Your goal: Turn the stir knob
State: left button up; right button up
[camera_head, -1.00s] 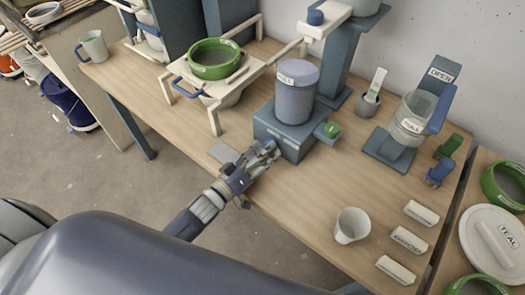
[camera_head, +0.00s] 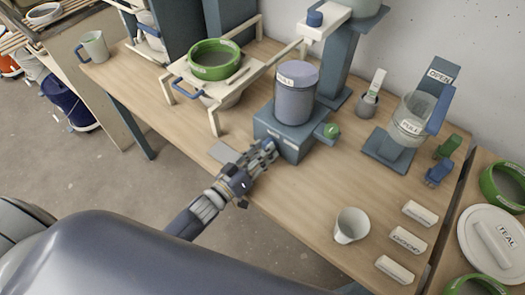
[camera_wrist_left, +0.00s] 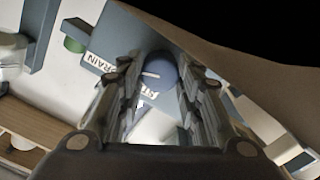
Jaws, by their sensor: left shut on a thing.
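The round blue stir knob (camera_wrist_left: 157,75) sits on the front of a blue-grey base box (camera_head: 296,142). It has a white line mark and a partly hidden label beside it. My left gripper (camera_head: 268,149) is at the box's front face, its two fingers on either side of the knob and shut on it. In the head view the fingers hide most of the knob. A lidded grey-blue bucket (camera_head: 296,97) labelled FULL stands on the box. My right gripper is not in view.
A green drain knob (camera_head: 332,131) sticks out of the box's right side. A white cup (camera_head: 351,225) and several white labelled blocks stand at the front right. A wooden stand with a green ring (camera_head: 214,59) is to the left. The tabletop between box and cup is clear.

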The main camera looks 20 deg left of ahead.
pick_arm(q)
jog(key=m, duration=0.6)
jog(key=shift+p, duration=0.4)
jog(key=m, duration=0.5)
jog(key=shift+m, duration=0.3)
jog(key=m+b, duration=0.1)
jog(key=m, duration=0.4)
jog(key=shift+f+y, duration=0.1)
jog(key=shift+y, duration=0.3)
jog(key=m+b, duration=0.2)
jog(key=m, duration=0.4)
jog(key=o, duration=1.1)
jog(key=shift+s, duration=0.1)
